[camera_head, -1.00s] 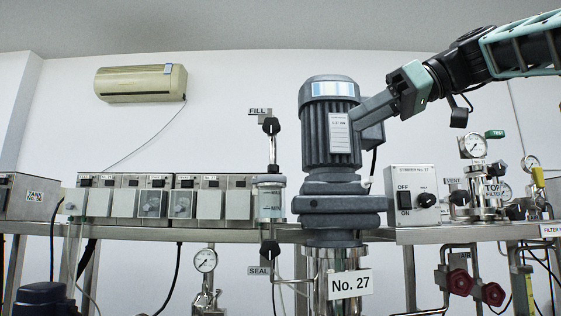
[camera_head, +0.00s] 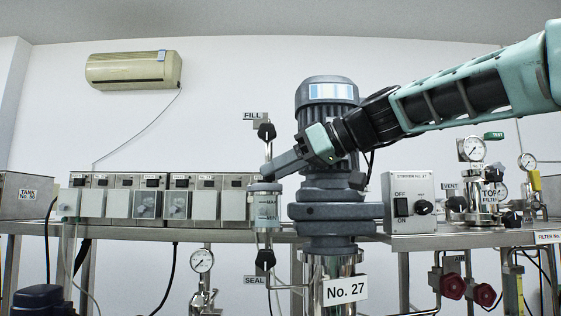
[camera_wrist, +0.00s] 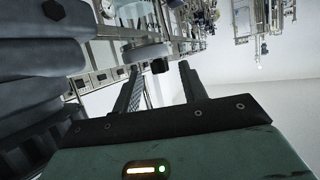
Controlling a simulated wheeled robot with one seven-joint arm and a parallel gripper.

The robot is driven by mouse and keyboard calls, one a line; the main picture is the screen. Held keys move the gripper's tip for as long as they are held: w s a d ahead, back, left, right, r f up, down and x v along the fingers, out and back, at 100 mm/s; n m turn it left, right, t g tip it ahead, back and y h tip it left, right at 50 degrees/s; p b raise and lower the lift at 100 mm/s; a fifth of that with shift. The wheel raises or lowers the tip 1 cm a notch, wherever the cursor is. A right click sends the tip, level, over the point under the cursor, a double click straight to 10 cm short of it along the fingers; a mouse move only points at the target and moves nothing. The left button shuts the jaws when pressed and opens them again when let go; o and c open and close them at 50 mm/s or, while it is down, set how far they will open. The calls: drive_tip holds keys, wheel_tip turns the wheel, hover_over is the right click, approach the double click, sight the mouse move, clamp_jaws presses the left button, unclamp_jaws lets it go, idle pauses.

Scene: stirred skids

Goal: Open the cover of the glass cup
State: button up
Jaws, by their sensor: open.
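The glass cup (camera_head: 266,213) is a clear cylinder standing upright on the pipe between the FILL and SEAL valves, left of the stirrer motor. Its grey cover (camera_head: 265,187) sits on top. My gripper (camera_head: 268,171) points left across the motor, with its fingertips just above the cover in the head view. Contact with the cover cannot be told.
The black FILL knob (camera_head: 266,131) stands above the cup, and in the wrist view a black knob (camera_wrist: 160,66) shows near the fingertips. The stirrer motor (camera_head: 325,210) is close on the right. Grey boxes (camera_head: 205,203) line the shelf to the left.

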drive_tip(key=shift+a, duration=0.1)
drive_tip(key=shift+f, duration=0.1)
clamp_jaws()
